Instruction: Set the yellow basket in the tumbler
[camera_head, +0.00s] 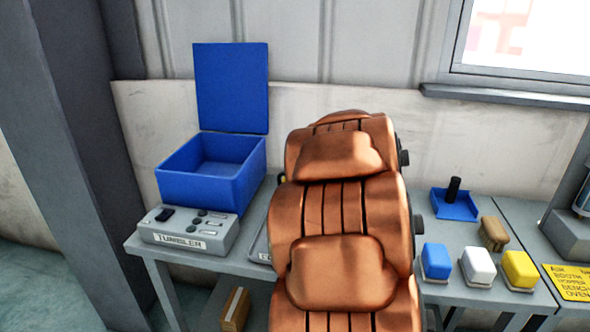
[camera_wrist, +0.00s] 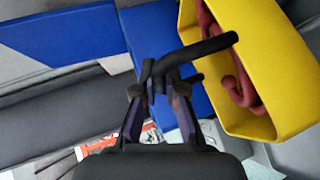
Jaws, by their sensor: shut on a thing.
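The tumbler (camera_head: 210,187) is an open blue box with its lid (camera_head: 231,88) raised, on the bench at left in the head view. Its grey control box (camera_head: 188,232) reads TUMBLER. In the wrist view my gripper (camera_wrist: 158,88) is shut on a black bar (camera_wrist: 195,54), which appears to be the yellow basket's handle. The yellow basket (camera_wrist: 285,75) hangs tilted in the picture at the right, with dark red parts (camera_wrist: 232,78) inside. Blue surfaces (camera_wrist: 70,38) lie behind it. The basket and gripper are hidden behind my arm in the head view.
To the right of my copper-coloured arm stand blue (camera_head: 435,262), white (camera_head: 478,267) and yellow (camera_head: 519,270) blocks. A blue tray (camera_head: 462,205) and a brown brush-like object (camera_head: 493,233) are behind them. A wall stands close behind the tumbler.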

